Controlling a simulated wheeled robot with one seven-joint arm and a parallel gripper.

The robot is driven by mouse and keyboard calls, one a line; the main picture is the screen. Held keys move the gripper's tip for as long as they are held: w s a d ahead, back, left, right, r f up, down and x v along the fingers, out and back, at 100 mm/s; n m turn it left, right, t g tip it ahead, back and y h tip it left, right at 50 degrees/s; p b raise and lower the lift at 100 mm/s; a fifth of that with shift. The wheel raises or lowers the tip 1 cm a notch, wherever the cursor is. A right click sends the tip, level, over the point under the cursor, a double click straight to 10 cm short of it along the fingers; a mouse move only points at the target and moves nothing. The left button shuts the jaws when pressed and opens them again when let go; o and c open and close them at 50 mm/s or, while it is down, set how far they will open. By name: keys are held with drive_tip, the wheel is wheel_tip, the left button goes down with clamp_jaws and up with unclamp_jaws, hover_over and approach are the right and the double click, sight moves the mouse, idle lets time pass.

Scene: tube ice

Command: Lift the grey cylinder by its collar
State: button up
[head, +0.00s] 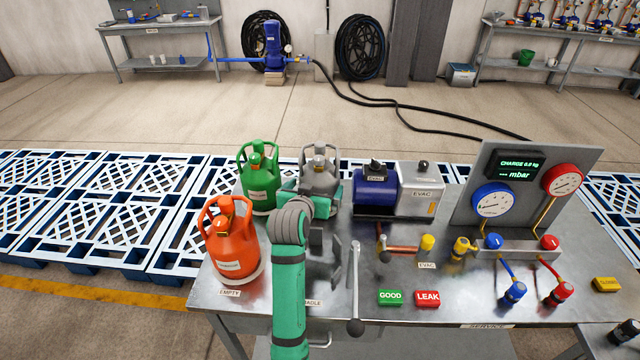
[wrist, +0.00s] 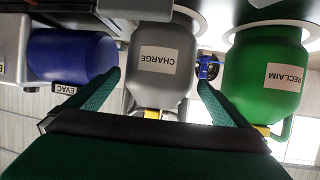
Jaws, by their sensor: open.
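The grey cylinder (head: 319,178) stands at the back of the metal table, its collar at the top. In the wrist view, which is upside down, the grey cylinder (wrist: 158,88) bears a CHARGE label. My gripper (head: 315,197) is at the cylinder's near side. Its teal fingers are open, one on each side of the cylinder in the wrist view (wrist: 160,80). Whether they touch it I cannot tell. My arm hides the cylinder's lower part in the head view.
A green RECLAIM cylinder (head: 259,185) stands close left of it, a blue EVAC pump (head: 375,200) close right. An orange cylinder (head: 231,248) stands at front left. A gauge panel (head: 527,165) and manifold (head: 515,248) are at right. GOOD (head: 390,298) and LEAK (head: 428,298) buttons lie in front.

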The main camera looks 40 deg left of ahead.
drive_tip(key=shift+x, duration=2.25)
drive_tip(key=shift+r, duration=0.1)
drive_tip(key=c, duration=1.4)
drive_tip(key=shift+r, duration=0.35)
drive_tip(key=c, duration=0.3)
